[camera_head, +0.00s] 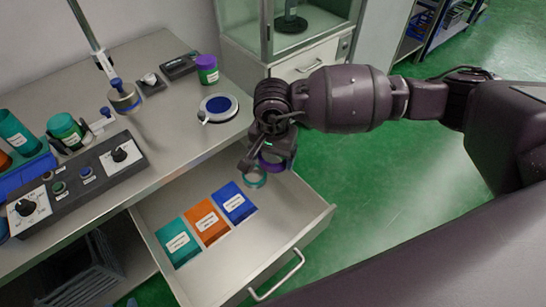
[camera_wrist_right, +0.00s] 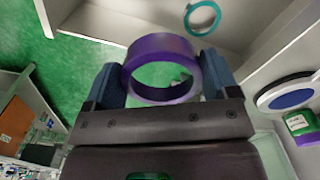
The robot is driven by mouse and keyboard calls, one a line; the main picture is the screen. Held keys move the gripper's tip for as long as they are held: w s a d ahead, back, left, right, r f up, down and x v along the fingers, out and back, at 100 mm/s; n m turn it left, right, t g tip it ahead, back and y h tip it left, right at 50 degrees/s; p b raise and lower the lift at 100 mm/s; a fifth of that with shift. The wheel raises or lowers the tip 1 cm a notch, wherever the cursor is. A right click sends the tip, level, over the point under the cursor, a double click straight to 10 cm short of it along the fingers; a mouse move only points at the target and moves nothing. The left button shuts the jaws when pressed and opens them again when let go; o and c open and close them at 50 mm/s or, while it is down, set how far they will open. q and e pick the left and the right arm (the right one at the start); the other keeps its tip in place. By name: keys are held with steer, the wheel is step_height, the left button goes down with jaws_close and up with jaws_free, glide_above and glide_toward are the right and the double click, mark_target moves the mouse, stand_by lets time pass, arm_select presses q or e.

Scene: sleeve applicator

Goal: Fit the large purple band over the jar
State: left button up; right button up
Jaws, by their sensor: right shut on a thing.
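My right gripper (camera_head: 262,160) is above the back right of the open drawer. It is shut on the large purple band (camera_wrist_right: 161,68), a wide open ring between the two blue fingers in the right wrist view. The band shows partly under the gripper in the head view (camera_head: 273,160). A green jar (camera_head: 64,130) with a white label stands at the left, by the control box. Another green jar (camera_head: 207,75) with a purple upper part stands at the back of the table. I cannot tell which jar is meant. My left gripper is out of view.
The open drawer (camera_head: 305,207) holds teal, orange and blue labelled packets and a teal ring (camera_head: 255,178). A round blue-topped dish (camera_head: 218,107) sits near the table edge. A black control box (camera_head: 80,175) and a post stand at the left.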

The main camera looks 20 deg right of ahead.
steer(key=shift+r+p, duration=0.4)
steer(key=shift+r, duration=0.45)
steer(key=shift+r, duration=0.1)
